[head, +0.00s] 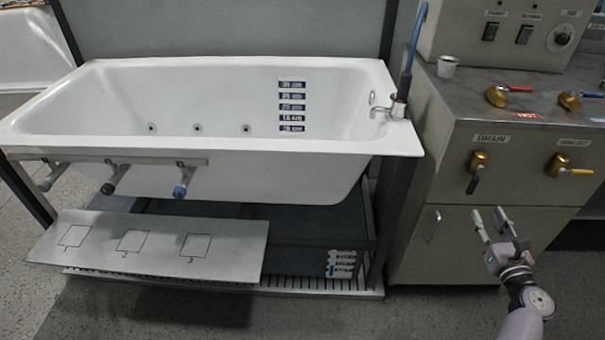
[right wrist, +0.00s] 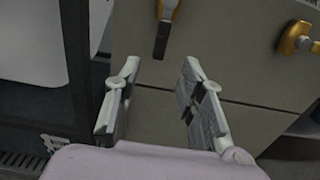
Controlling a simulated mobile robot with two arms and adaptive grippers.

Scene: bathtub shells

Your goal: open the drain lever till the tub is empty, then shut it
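The drain lever (head: 475,172) is a brass valve with a black handle on the steel cabinet's front, below the DRAIN label. Its handle points down and slightly left. It also shows at the top of the right wrist view (right wrist: 165,28). The white tub (head: 230,150) stands left of the cabinet. I see no clear water line in it. My right gripper (head: 490,220) is open and empty, below the drain lever and apart from it. Its two fingers (right wrist: 155,100) also show apart in the right wrist view. My left gripper is not in view.
A second brass valve with a yellow handle (head: 568,167) is right of the drain lever. A numbered metal shelf (head: 150,245) juts out before the tub.

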